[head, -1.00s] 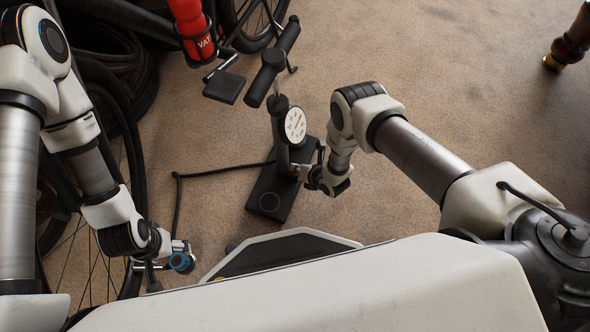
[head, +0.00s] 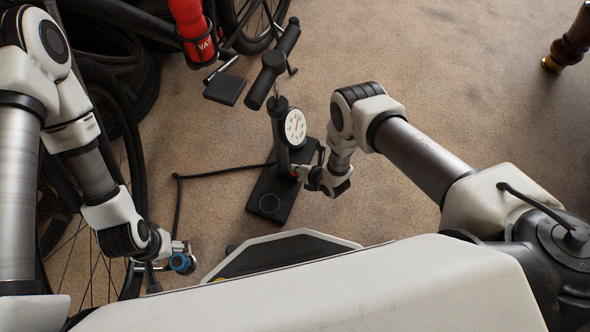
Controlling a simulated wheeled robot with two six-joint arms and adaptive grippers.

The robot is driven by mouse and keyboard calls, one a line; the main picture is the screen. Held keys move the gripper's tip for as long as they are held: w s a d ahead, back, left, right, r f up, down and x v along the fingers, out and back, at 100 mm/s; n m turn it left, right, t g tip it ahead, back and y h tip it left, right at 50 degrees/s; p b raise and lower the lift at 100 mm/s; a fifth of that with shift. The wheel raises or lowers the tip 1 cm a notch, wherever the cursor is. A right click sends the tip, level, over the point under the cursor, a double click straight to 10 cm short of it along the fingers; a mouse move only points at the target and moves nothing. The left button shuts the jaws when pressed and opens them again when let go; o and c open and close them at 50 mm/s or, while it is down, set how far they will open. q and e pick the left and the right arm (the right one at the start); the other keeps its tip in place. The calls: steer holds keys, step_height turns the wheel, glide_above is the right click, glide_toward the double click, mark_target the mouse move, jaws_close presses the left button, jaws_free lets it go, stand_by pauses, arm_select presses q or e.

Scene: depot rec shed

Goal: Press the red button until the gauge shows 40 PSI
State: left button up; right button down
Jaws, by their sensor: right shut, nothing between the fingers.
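A black floor pump (head: 282,140) stands upright on the carpet, with a round white gauge (head: 295,127) on its barrel. A red needle shows on the dial, but the numbers are too small to read. A small red spot low on the pump, likely the red button (head: 294,170), is partly hidden by my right gripper. My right gripper (head: 301,172) is shut and empty, its tips at or touching that spot. My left gripper (head: 165,261) is beside a blue-ringed hose fitting (head: 182,263) at the lower left; its fingers are too small to judge.
A black hose (head: 222,170) runs from the pump leftward and down. A bike wheel (head: 132,170) and stacked tyres (head: 125,65) stand at left.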

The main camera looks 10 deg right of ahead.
steer(key=shift+r, duration=0.4)
step_height(320, 180, up, 5)
steer(key=p, duration=0.4)
steer(key=shift+r+p, duration=0.1)
steer(key=shift+p, duration=0.3)
